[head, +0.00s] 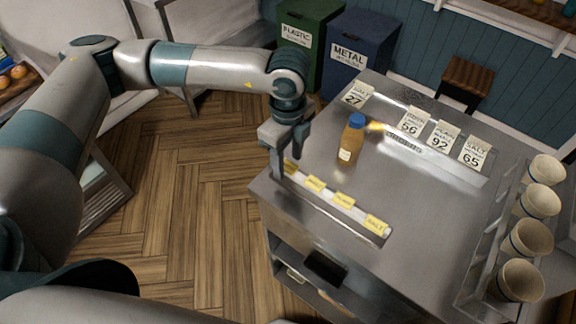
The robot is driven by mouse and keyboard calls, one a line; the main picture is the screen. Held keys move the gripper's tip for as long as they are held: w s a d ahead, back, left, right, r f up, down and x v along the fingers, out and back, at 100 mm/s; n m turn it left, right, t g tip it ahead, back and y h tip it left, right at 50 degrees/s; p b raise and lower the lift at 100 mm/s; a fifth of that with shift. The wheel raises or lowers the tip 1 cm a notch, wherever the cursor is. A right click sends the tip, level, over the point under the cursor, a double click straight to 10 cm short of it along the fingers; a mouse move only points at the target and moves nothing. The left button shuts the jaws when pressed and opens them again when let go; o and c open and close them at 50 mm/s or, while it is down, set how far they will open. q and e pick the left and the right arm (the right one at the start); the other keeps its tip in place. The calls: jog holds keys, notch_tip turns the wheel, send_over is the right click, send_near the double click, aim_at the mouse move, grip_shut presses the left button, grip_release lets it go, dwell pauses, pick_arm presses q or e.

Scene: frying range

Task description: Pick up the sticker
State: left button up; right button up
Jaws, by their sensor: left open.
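Several yellow stickers lie in a row on a pale strip (335,212) near the left front edge of the steel counter. The nearest sticker (375,222) is at the strip's lower right end. Two more stickers, one at the middle right (344,200) and one at the middle left (316,184), lie farther along it. The farthest sticker (291,168) is partly hidden by my left gripper (287,165). That gripper points down over the strip's far end, open. I cannot tell whether its fingers touch the sticker. My right gripper is not in view.
A bottle with a blue cap (352,138) stands just right of my left gripper. Numbered cards (442,138) stand along the counter's back. Several cups (527,239) sit in a rack at the right. The counter's middle (415,200) is clear.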

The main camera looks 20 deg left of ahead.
aim_at(291, 169)
pick_arm(q)
jog(key=shift+c, duration=0.4)
jog(key=c, duration=1)
jog(key=shift+c, duration=0.2)
jog(key=shift+r, duration=0.1)
jog(key=shift+r+p, duration=0.35)
jog(key=shift+p, duration=0.4)
jog(key=r+b, duration=0.2)
jog(key=d+r+b, duration=0.1)
jog(key=shift+s+r+b, duration=0.2)
jog(key=shift+r+b, duration=0.15)
jog(key=shift+r, duration=0.05)
jog(key=s+d+r+b, duration=0.4)
jog(key=d+r, duration=0.3)
jog(key=d, duration=0.2)
jog(key=shift+s+d, duration=0.15)
jog(key=shift+s, duration=0.5)
